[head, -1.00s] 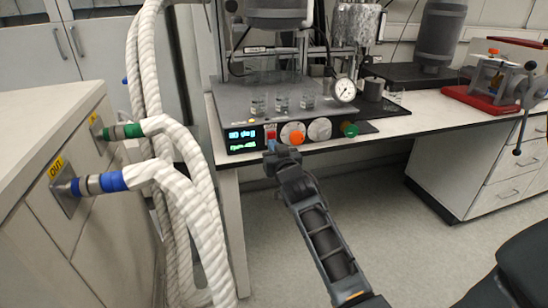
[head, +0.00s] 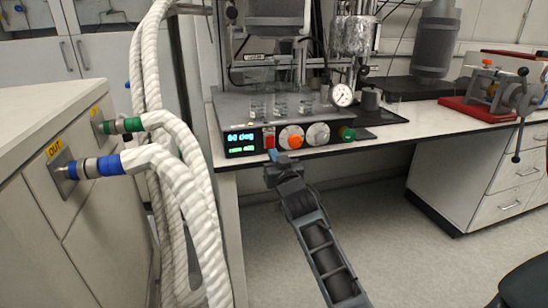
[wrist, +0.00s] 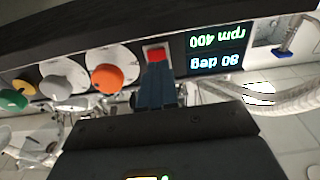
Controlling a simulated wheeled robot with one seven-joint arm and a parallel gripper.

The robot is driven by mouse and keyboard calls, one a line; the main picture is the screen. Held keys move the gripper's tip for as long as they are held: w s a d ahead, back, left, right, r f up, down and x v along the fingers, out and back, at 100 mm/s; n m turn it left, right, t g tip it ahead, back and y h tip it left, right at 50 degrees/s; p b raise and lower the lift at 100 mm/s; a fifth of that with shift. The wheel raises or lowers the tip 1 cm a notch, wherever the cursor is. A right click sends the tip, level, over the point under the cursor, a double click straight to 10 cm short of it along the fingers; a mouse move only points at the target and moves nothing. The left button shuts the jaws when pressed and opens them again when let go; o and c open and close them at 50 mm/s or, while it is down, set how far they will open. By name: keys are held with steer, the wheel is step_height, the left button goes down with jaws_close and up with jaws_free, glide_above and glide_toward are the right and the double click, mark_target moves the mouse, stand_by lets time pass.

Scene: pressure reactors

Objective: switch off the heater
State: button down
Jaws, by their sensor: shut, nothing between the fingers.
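The heater is a dark hotplate unit (head: 228,104) on the bench, with its front panel facing me. Its lit display (head: 241,144) reads 80 deg, and the wrist view's upside-down display (wrist: 216,50) also shows rpm 400. Right of the display in the head view is a red switch (head: 269,141), then an orange knob (head: 291,137), a pale knob (head: 318,133) and a green knob (head: 347,133). My gripper (head: 272,158) is shut and empty, just below and in front of the red switch. In the wrist view its fingertips (wrist: 157,82) point at the switch (wrist: 157,54); contact cannot be told.
Small glass vials (head: 281,105) and a dial gauge (head: 342,95) are on or beside the unit's top. White corrugated hoses (head: 175,170) hang at the left by a cabinet (head: 40,110). A red-based device (head: 470,108) stands on the right. Open floor lies below the bench.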

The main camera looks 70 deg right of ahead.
steer(key=r+v, duration=0.1)
steer(key=v, duration=1)
steer(key=shift+f+b, duration=0.45)
